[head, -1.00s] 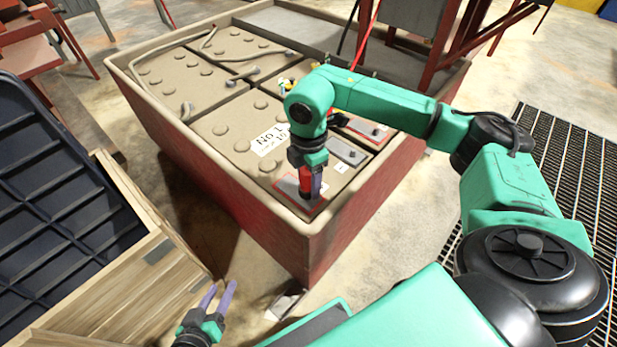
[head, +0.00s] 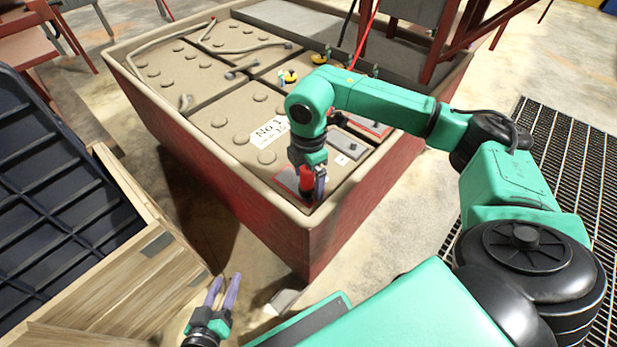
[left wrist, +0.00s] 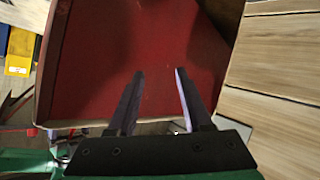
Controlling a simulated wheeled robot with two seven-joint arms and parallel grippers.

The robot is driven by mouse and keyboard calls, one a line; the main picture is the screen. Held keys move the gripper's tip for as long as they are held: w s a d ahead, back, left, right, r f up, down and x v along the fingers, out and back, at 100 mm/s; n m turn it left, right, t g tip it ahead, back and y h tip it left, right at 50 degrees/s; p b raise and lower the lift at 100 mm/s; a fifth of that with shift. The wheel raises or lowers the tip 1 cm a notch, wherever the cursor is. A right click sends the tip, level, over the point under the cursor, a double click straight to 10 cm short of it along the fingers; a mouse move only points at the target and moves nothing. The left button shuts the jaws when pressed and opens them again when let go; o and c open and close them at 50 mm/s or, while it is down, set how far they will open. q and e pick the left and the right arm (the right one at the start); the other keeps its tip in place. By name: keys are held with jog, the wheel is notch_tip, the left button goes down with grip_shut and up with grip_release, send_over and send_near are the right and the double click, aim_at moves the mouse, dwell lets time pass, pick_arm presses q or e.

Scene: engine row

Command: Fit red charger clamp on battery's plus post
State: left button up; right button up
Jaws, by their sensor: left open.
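The battery (head: 225,122) has a tan top with round caps and sits in a large red box with a tan rim. The red charger clamp (head: 306,181) is in my right gripper (head: 317,188), at the red-edged plate in the near corner of the battery top. The jaws appear shut on it. The post under the clamp is hidden, so I cannot tell whether the clamp grips it. My left gripper (head: 223,292) is open and empty, low outside the box. It also shows in the left wrist view (left wrist: 158,75), its fingers apart before the red box wall.
A wooden crate (head: 120,270) and a dark ribbed panel (head: 55,170) stand at the left. Red and black cables (head: 366,35) hang at the back. A second red-edged plate (head: 367,127) lies on the battery's right side. A floor grate (head: 555,150) is at the right.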

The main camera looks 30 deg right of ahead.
jog(key=shift+r, duration=0.45)
notch_tip(320, 180, up, 6)
jog(key=shift+r+p, duration=0.1)
jog(key=shift+p, duration=1.15)
notch_tip(320, 180, up, 7)
jog(key=shift+r+p, duration=0.1)
jog(key=shift+p, duration=0.85)
pick_arm(q)
jog(key=s+a+r+m+g+y, duration=0.1)
jog(key=a+r+g+y, duration=0.2)
jog(key=a+g, duration=0.2)
jog(key=shift+a+r, duration=0.35)
jog(key=shift+a, duration=0.8)
pick_arm(e)
jog(key=shift+r, duration=0.15)
pick_arm(q)
jog(key=shift+s, duration=0.1)
